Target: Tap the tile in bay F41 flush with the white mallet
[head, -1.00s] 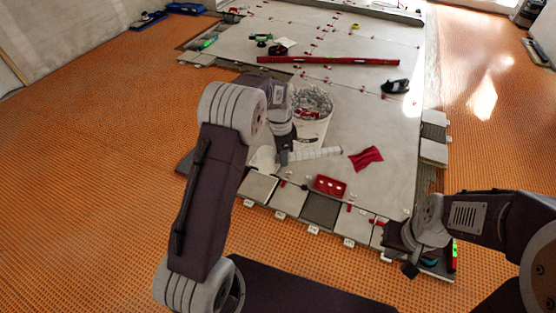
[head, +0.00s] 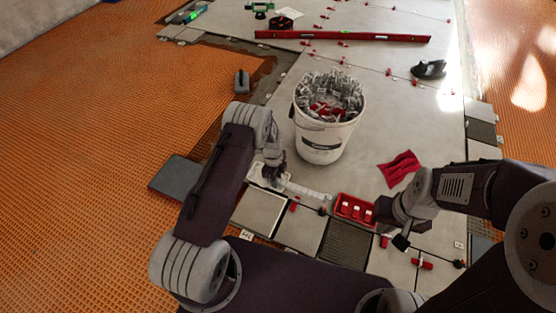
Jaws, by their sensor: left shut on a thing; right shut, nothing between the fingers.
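My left gripper (head: 275,180) is shut on the white mallet, low over the back edge of the front tile row. A pale, banded length of the mallet (head: 307,191) sticks out to the right, reaching toward a red tray; its other end is partly hidden by the gripper. Below are a light tile (head: 260,212), another light tile (head: 300,231), a dark ribbed tile (head: 345,246) and a light tile (head: 392,264). No bay label is readable, so I cannot tell which is F41. My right gripper (head: 401,241) is shut and empty above the row's right part.
A white bucket (head: 322,140) full of clips stands behind my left gripper. The red tray (head: 354,208) and a red cloth (head: 400,168) lie to its right. A grey slab (head: 176,177) and a trowel (head: 241,82) lie at left. A long red level (head: 340,37) lies farther back.

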